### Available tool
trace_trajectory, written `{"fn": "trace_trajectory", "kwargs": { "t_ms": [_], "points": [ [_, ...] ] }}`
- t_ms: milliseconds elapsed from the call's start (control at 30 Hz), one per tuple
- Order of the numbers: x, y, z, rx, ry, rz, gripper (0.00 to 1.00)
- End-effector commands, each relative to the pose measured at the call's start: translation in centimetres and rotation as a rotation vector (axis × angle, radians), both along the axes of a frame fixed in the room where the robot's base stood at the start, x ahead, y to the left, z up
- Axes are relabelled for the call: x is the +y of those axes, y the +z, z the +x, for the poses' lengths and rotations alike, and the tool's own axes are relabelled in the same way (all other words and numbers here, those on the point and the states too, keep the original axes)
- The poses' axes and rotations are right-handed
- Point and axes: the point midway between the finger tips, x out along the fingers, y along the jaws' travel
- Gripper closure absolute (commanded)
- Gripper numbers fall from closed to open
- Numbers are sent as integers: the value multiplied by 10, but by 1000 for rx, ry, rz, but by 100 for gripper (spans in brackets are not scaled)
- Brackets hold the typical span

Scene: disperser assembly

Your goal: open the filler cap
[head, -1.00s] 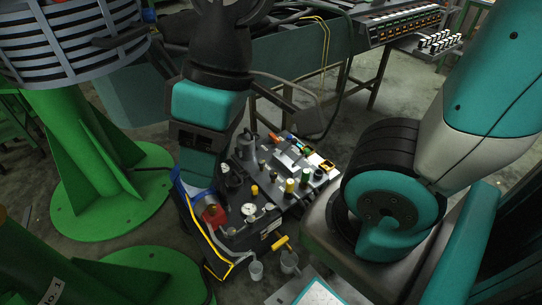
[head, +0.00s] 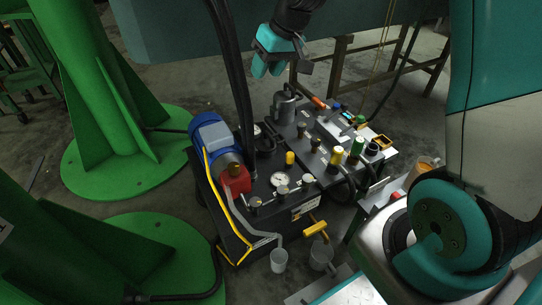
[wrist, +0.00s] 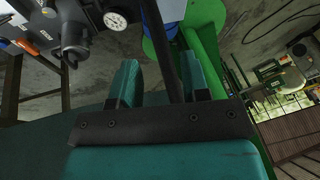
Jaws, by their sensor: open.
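The black hydraulic unit (head: 238,222) stands low in the middle of the head view, with a blue motor, a red block, a gauge and several small knobs and caps on top. A grey cylinder with a handle (head: 284,107) stands at its back edge. I cannot tell for sure which part is the filler cap. My gripper (head: 266,72) is above and behind the unit, apart from it. Its teal fingers point down, spread and empty. In the wrist view, a dark cylindrical part (wrist: 74,38) and a gauge (wrist: 116,19) lie beyond the open fingers (wrist: 160,85), to the left.
Black hoses (head: 228,65) hang down just left of my gripper; a dark bar shows between the fingers in the wrist view. Green pillars (head: 95,90) stand at left. Two clear cups (head: 279,260) are in front of the unit. A bench (head: 395,45) stands behind.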

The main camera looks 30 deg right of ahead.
Motion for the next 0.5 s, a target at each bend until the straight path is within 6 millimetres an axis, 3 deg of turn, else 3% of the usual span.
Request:
{"fn": "trace_trajectory", "kwargs": {
  "t_ms": [33, 200, 333, 500],
  "points": [
    [-20, -56, 17, -4, -41, -4, 58],
    [-75, -138, 55, -33, -138, -19, 58],
    [-104, -176, 69, -46, -186, -29, 58],
    [-118, -194, 77, -54, -208, -34, 58]
  ]
}}
